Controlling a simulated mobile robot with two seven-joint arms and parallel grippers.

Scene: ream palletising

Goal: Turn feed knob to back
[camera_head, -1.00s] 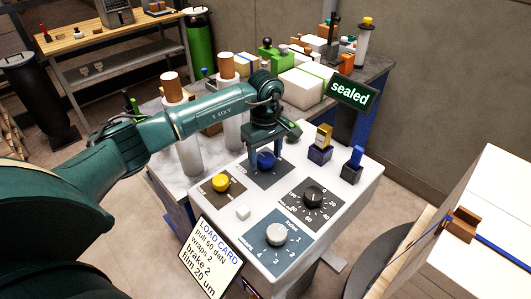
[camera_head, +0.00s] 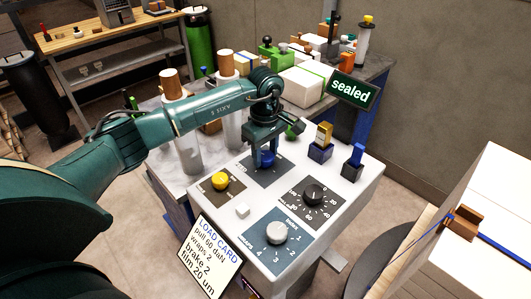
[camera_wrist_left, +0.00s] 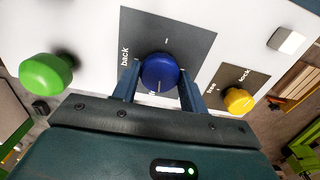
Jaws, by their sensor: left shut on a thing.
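The blue feed knob (camera_head: 267,158) sits on a dark plate (camera_head: 262,177) on the white control panel. It also shows in the left wrist view (camera_wrist_left: 160,73), where the word "back" is printed on the plate to the left of the knob. My left gripper (camera_head: 264,161) points down over the plate and is shut on the blue knob, one finger on each side. In the wrist view the fingers (camera_wrist_left: 160,84) flank the knob. A pale line marks the knob's top; its exact direction is hard to read. My right gripper is not in view.
A green knob (camera_wrist_left: 46,73) is near in the wrist view. A load card (camera_head: 210,258) leans at the front. A "sealed" sign (camera_head: 351,92) stands behind.

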